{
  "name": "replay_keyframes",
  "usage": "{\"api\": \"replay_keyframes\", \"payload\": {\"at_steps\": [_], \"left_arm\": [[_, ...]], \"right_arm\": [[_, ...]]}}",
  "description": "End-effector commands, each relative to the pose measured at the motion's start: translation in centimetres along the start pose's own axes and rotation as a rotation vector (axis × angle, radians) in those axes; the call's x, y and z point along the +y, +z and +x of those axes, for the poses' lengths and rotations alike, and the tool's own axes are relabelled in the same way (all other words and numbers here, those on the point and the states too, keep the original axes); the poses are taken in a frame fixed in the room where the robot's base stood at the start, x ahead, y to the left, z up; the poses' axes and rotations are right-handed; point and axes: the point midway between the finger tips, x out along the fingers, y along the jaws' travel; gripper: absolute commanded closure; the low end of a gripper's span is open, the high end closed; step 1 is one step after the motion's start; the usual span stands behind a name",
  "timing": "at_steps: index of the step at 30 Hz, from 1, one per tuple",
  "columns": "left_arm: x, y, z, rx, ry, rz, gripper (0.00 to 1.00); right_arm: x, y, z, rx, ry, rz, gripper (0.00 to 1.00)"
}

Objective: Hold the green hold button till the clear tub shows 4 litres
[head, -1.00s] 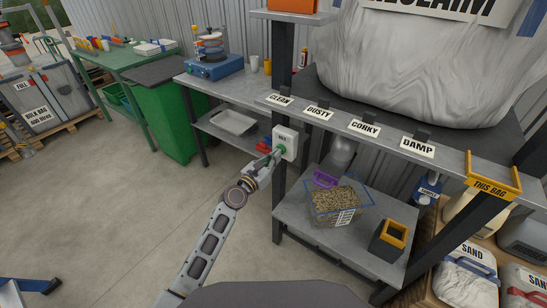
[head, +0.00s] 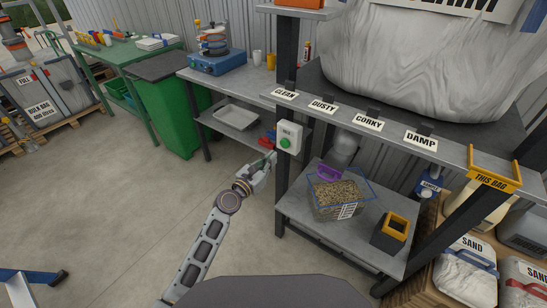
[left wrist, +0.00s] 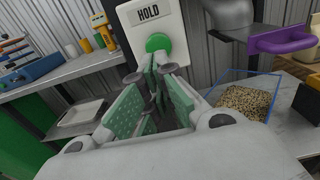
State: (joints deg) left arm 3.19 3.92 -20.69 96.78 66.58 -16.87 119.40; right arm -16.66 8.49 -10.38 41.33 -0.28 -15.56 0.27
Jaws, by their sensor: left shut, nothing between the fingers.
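The green hold button (head: 285,142) is on a white box on the rack's post. It also shows in the left wrist view (left wrist: 158,42), under the word HOLD. My left gripper (head: 271,156) is shut and empty, just left of and below the button, with a small gap in the head view. Its fingertips (left wrist: 160,68) point up toward the button in the wrist view. The clear tub (head: 322,213) stands on the lower shelf, part filled with tan granules. Its scale is too small to read. My right gripper is out of view.
A purple handle (head: 328,173) sits over the tub, below a grey spout. A black and yellow box (head: 390,233) stands to the tub's right. A red-handled item (head: 267,140) lies left of the button box.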

Motion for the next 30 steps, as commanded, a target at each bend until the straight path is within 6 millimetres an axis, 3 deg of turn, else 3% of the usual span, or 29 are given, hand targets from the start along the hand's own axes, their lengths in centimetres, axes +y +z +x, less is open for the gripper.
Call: {"api": "replay_keyframes", "payload": {"at_steps": [18, 30], "left_arm": [[0.0, 0.0, -5.9, 0.001, 0.000, 0.000, 1.00], [0.0, 0.0, -6.8, 0.000, 0.000, 0.000, 1.00]], "right_arm": [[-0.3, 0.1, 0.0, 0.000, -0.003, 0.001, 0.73], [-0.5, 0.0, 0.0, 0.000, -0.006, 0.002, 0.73]]}}
